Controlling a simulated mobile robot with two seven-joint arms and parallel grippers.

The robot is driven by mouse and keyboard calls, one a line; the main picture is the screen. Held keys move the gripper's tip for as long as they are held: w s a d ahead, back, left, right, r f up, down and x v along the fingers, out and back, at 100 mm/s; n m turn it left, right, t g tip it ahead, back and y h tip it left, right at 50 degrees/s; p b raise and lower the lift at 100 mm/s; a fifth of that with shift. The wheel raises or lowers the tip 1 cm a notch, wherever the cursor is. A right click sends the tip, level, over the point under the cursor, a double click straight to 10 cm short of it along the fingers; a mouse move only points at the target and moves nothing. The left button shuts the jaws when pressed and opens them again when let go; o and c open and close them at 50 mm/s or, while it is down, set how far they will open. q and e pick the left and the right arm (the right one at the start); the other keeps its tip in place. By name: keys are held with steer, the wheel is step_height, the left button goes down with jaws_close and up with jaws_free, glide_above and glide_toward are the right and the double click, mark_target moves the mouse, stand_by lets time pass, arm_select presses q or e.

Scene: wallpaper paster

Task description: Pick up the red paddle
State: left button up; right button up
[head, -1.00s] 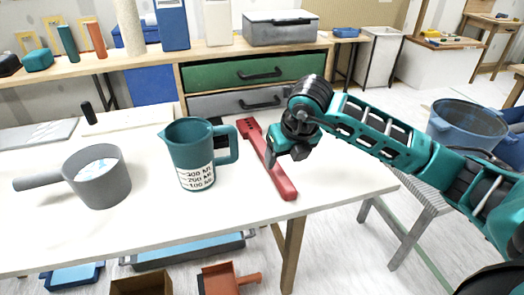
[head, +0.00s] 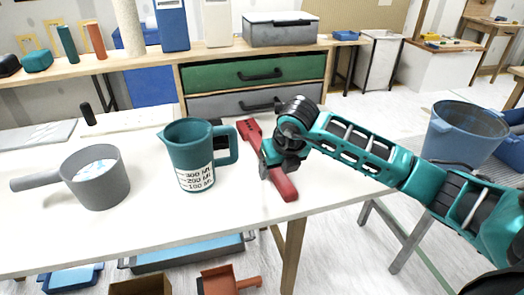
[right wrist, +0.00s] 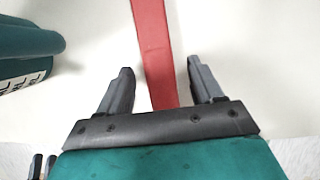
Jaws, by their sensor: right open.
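The red paddle (head: 285,186) lies flat on the white table, right of the teal measuring jug. In the head view my right gripper (head: 278,168) is over the paddle and hides part of its middle. In the right wrist view the paddle (right wrist: 153,50) runs between the two fingers of my right gripper (right wrist: 163,85), which are open with a gap on each side. I cannot tell from this how far above the table the fingertips are. My left gripper is not in view.
The teal measuring jug (head: 188,155) stands close left of the paddle. A grey pot (head: 97,182) with a handle is farther left. The white table's (head: 160,226) front is clear. A drawer unit (head: 253,75) stands behind, and a blue bucket (head: 462,132) is at right.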

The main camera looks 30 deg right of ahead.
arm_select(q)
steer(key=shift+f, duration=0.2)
arm_select(e)
steer(key=shift+f, duration=0.15)
steer(key=shift+c, duration=0.2)
steer(key=c, duration=1)
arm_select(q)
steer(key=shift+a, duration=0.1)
arm_select(e)
steer(key=shift+c, duration=0.2)
steer(key=shift+r+p, duration=0.3)
steer(key=shift+r, duration=0.15)
arm_select(q)
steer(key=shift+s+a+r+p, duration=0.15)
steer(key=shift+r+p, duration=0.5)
steer(key=shift+p, duration=0.1)
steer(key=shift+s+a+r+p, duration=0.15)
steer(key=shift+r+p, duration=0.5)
steer(key=shift+p, duration=0.05)
arm_select(e)
step_height(320, 180, up, 20)
steer(key=shift+f, duration=0.15)
